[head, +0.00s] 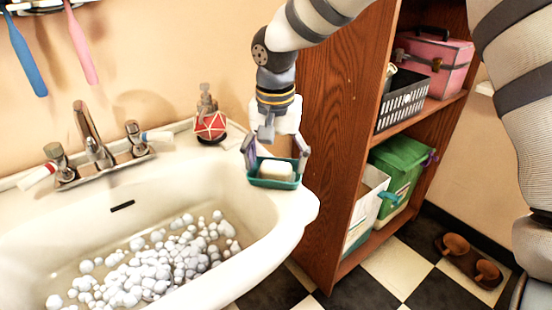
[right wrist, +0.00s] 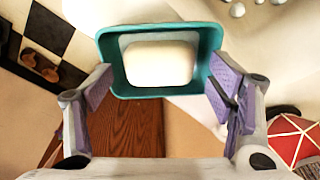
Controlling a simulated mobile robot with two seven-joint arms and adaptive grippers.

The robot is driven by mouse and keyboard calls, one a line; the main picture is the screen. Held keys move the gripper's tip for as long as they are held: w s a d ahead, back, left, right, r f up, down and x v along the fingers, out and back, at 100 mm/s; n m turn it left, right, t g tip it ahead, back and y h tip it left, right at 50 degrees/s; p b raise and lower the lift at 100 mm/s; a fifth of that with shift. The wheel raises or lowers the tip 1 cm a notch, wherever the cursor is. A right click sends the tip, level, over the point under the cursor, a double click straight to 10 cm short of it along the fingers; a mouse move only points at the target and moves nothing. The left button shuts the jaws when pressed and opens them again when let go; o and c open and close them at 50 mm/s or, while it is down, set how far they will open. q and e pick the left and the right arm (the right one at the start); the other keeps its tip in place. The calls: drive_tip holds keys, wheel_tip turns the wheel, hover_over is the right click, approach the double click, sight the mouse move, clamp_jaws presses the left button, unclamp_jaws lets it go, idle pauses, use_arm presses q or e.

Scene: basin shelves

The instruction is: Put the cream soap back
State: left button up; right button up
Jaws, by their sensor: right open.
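The cream soap (head: 276,169) lies inside a teal soap dish (head: 262,182) on the right rear corner of the white basin. In the right wrist view the soap (right wrist: 159,63) sits within the rim of the dish (right wrist: 111,50). My right gripper (head: 276,158) is above the dish, pointing down, with its fingers spread. In the right wrist view the open gripper (right wrist: 160,88) has one purple-padded finger towards each end of the dish. I cannot tell whether the fingers touch the dish. My left gripper is not in view.
A red-and-white soap dispenser (head: 211,126) stands left of the dish, beside the taps (head: 92,140). White foam balls (head: 150,268) lie in the basin. A wooden shelf unit (head: 338,120) with boxes and baskets stands close on the right. Brown slippers (head: 456,245) lie on the floor.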

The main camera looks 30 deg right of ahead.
sight(276, 169)
wheel_tip(276, 169, up, 12)
drive_tip(key=s, duration=0.1)
drive_tip(key=shift+s+a+p, duration=0.15)
drive_tip(key=shift+a+p, duration=0.2)
drive_tip(key=shift+a, duration=0.1)
